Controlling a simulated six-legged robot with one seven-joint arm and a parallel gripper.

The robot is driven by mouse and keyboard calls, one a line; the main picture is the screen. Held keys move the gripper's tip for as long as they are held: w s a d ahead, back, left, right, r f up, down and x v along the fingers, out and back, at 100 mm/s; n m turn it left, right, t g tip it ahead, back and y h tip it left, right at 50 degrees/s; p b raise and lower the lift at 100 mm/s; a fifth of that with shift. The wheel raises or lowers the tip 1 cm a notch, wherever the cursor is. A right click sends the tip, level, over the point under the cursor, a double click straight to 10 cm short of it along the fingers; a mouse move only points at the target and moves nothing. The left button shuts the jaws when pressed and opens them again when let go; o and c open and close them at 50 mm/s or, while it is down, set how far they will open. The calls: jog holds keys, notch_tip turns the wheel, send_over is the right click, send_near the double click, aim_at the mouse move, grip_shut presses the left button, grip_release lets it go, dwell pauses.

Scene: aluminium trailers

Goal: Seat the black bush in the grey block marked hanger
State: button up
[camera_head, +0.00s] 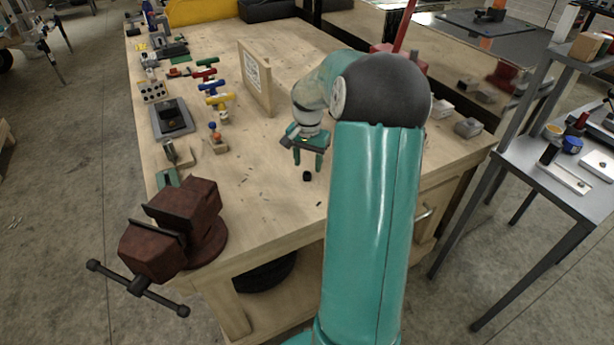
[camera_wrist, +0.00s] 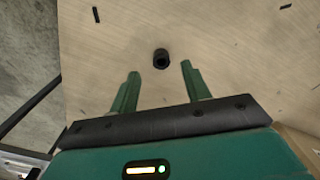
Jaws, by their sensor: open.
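The black bush (camera_head: 307,176) stands on the bare wooden bench top, near its front edge. In the wrist view the bush (camera_wrist: 161,58) shows its round open end, just beyond the fingertips and roughly centred between them. My gripper (camera_head: 308,164) is open and empty, pointing down above the bench close to the bush; its two green fingers (camera_wrist: 160,69) are spread and do not touch it. Grey blocks stand at the bench's right side, one (camera_head: 467,127) near the edge and one (camera_head: 441,107) farther back. No hanger marking is legible on them.
A rusty vise (camera_head: 178,228) is at the front left corner. An upright wooden board (camera_head: 256,78), coloured clamps (camera_head: 217,94) and a dark grey tray (camera_head: 173,119) stand left. Small dark bits lie on the bench. A metal side table (camera_head: 560,180) stands right.

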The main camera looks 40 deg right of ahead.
aim_at(307, 174)
notch_tip(307, 174, down, 4)
jog(key=shift+a+r, duration=0.1)
grip_shut()
jog(key=shift+r, duration=0.1)
jog(key=shift+w+r, duration=0.1)
jog(key=shift+r, duration=0.3)
notch_tip(307, 174, up, 2)
jog(key=shift+r, duration=0.15)
jog(key=s+a+r, duration=0.8)
jog(key=s+r, duration=0.1)
jog(key=s, duration=0.2)
jog(key=shift+a+r, duration=0.35)
jog(key=shift+r, duration=0.05)
